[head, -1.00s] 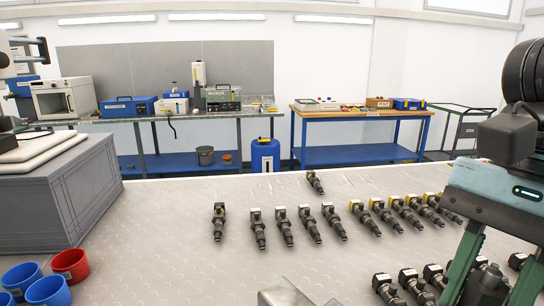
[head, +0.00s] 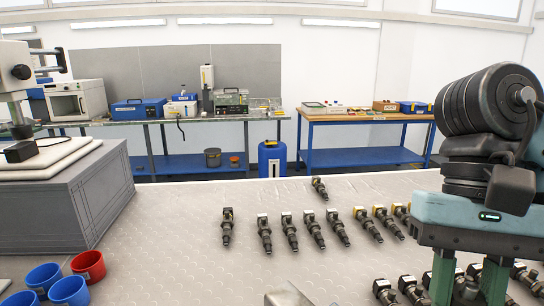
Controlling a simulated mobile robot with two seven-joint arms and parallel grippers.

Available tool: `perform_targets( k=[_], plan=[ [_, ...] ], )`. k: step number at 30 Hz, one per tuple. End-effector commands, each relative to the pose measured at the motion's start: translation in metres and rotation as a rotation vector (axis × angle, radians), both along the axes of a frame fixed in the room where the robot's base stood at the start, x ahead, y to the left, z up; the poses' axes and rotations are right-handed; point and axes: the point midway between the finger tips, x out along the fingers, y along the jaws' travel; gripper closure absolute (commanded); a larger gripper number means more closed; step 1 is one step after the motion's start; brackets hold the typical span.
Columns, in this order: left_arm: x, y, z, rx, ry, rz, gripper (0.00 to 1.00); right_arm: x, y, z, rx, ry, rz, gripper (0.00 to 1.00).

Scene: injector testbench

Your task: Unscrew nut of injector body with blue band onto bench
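Several dark injector bodies lie on the bench (head: 170,225). One (head: 227,226) lies at the left, a few (head: 289,231) lie beside it in a row, and one (head: 319,188) lies farther back. Others with yellowish parts (head: 368,224) lie to the right, and a nearer row (head: 411,290) runs along the bottom right. I cannot make out a blue band on any of them. My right gripper (head: 468,283) points down at the lower right, its two green fingers apart, with injector bodies showing between and behind them. Whether it touches one is unclear. My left gripper is not in view.
Blue cups (head: 69,291) and a red cup (head: 89,265) stand at the lower left. A grey box (head: 60,205) with white pads (head: 45,155) stands behind them. A grey metal piece (head: 287,294) shows at the bottom edge. The bench middle is clear.

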Motion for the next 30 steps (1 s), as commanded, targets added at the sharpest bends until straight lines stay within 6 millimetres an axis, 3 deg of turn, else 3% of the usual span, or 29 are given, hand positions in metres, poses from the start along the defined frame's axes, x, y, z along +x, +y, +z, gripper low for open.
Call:
perform_targets(
  k=[10, 11, 16, 30],
  plan=[
    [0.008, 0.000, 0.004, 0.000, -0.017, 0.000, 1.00, 0.000, 0.000, 0.000, 0.000, 0.000, 0.039, 0.95],
    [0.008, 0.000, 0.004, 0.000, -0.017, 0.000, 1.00, 0.000, 0.000, 0.000, 0.000, 0.000, 0.039, 0.69],
    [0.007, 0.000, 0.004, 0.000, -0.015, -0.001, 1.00, 0.000, 0.000, 0.000, 0.000, 0.000, 0.038, 0.47],
    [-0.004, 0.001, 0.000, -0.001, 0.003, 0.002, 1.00, 0.000, 0.000, 0.000, -0.001, 0.000, 0.037, 0.46]
  ],
)
